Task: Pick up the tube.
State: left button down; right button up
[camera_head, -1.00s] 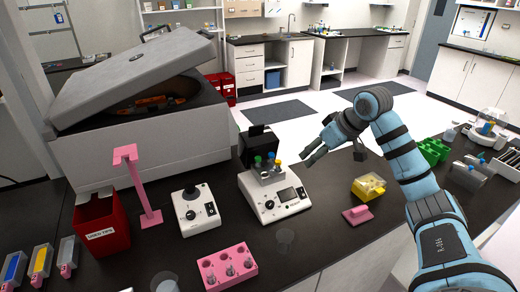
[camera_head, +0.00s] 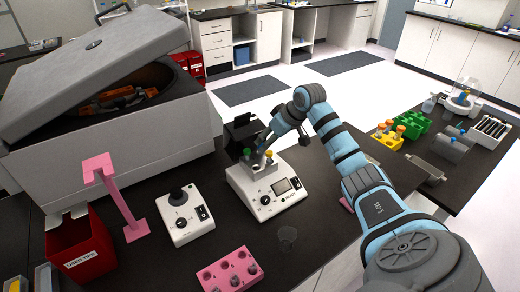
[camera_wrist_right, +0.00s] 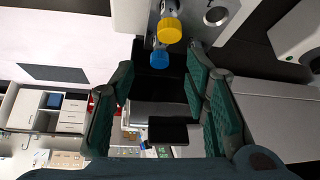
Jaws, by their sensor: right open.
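Tubes with coloured caps stand in the top block of a white benchtop device (camera_head: 265,190) in the head view. In the right wrist view, the yellow cap (camera_wrist_right: 169,31) and a blue cap (camera_wrist_right: 160,58) lie ahead of the open fingers, the blue one close to the gap between the tips. I cannot tell whether a finger touches a tube. My left gripper is out of view.
A grey centrifuge (camera_head: 130,130) with a raised lid stands at the left. A white joystick-like device (camera_head: 185,215), a pink rack (camera_head: 230,272) and a red bin (camera_head: 80,250) stand in front. Yellow (camera_head: 388,138) and green (camera_head: 411,123) racks stand at the right, past my arm.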

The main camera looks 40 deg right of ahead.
jog(key=x, duration=0.5)
jog(key=shift+w, duration=0.3)
jog(key=c, duration=0.9)
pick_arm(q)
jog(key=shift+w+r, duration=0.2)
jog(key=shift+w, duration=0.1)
pick_arm(e)
jog(key=shift+o, duration=0.2)
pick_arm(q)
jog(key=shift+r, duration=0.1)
pick_arm(e)
jog(key=shift+r, duration=0.15)
